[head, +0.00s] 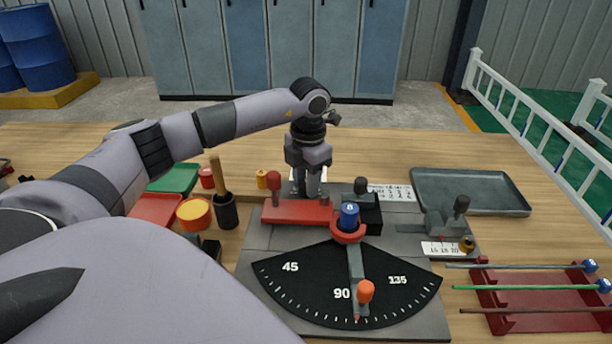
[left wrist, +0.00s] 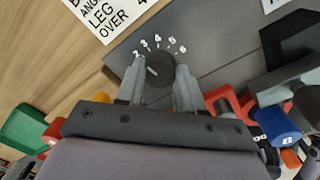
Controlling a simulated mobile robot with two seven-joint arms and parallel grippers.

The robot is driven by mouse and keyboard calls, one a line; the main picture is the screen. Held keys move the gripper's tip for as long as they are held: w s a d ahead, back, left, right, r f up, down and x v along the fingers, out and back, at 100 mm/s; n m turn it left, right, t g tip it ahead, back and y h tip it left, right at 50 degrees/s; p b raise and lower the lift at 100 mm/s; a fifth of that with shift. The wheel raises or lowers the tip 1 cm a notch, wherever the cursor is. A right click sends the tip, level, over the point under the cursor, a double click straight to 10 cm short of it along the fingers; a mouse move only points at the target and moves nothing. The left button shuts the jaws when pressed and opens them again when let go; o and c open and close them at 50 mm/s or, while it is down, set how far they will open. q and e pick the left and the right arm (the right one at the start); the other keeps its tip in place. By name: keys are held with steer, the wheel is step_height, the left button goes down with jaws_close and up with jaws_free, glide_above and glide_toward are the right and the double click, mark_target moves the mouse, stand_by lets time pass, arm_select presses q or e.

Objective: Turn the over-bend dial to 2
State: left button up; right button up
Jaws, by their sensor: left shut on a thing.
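The over-bend dial (left wrist: 158,70) is a dark round knob on the grey bender plate, with the numbers 2 to 6 arced around its far side. My left gripper (left wrist: 160,66) has one finger on each side of the dial and is shut on it. A short pale mark on the dial lies on its left part, toward the side of the 2; I cannot tell its exact reading. In the head view my left gripper (head: 311,190) points straight down behind the red block (head: 297,212), and the dial is hidden there. My right gripper is not in view.
The bender's angle scale (head: 300,290) and orange-knobbed arm (head: 357,262) lie in front. The blue-capped post (head: 349,215) stands right of the gripper. A grey tray (head: 470,207) is at the back right, a red rod rack (head: 545,320) at the front right. A mallet (head: 217,178) stands left.

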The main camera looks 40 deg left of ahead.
arm_select(q)
steer(key=shift+n+p, duration=0.5)
steer(key=shift+n, duration=1.4)
steer(key=o, duration=1)
steer(key=shift+o, duration=0.2)
steer(key=shift+w+d+r, duration=0.1)
steer(key=shift+r, duration=1.7)
steer(key=shift+d+r, duration=0.1)
steer(key=shift+r, duration=1.7)
